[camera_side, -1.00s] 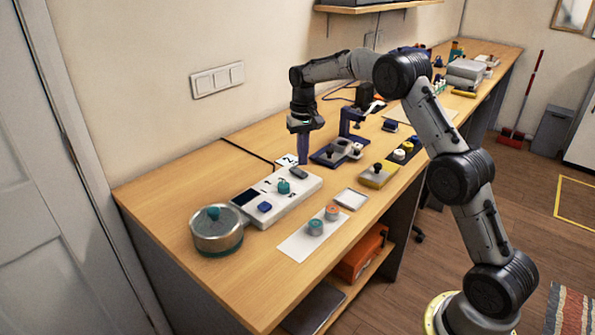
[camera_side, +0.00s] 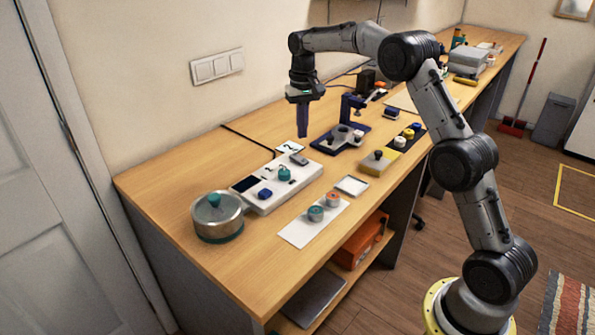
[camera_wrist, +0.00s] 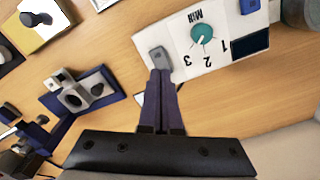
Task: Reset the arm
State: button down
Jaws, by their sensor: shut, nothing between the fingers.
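My gripper (camera_side: 302,122) is raised above the wooden bench, pointing down, with its dark fingers together and nothing between them. In the wrist view its closed fingers (camera_wrist: 161,100) reach up the middle of the picture. Below and in front of it is a white control box (camera_side: 270,190) with a teal knob (camera_side: 284,174), a blue button and a dark display. A grey piece (camera_wrist: 160,58) lies on the box's edge, overlapped in part by the fingertips in the wrist view. A blue fixture (camera_side: 341,138) stands on the bench to the right of the gripper.
A round metal pot (camera_side: 217,217) stands at the near left. A white sheet (camera_side: 302,236) holds two round capped pieces. A yellow block (camera_side: 378,162) with a black knob sits right of the blue fixture. The wall with a switch panel (camera_side: 217,67) runs behind the bench.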

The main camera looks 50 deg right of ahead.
jog(key=s+a+r+t, duration=0.1)
jog(key=s+a+r, duration=0.2)
jog(key=r, duration=0.4)
jog(key=s+a+r+t, duration=0.1)
jog(key=s+a+r, duration=0.2)
jog(key=r, duration=0.3)
jog(key=s+a+r+n+t, duration=0.1)
jog(key=s+a+r, duration=0.15)
jog(key=s, duration=0.35)
jog(key=s+a+r+n+t, duration=0.1)
jog(key=s+a+r, duration=0.15)
jog(key=s, duration=0.25)
jog(key=s+a+f+n+t, duration=0.1)
jog(key=s+a+f+n, duration=0.15)
jog(key=s, duration=1.05)
jog(key=s+f+n, duration=0.1)
jog(key=s+f, duration=0.5)
jog(key=f, duration=0.3)
jog(key=shift+s+a+t, duration=0.3)
jog(key=shift+a, duration=0.05)
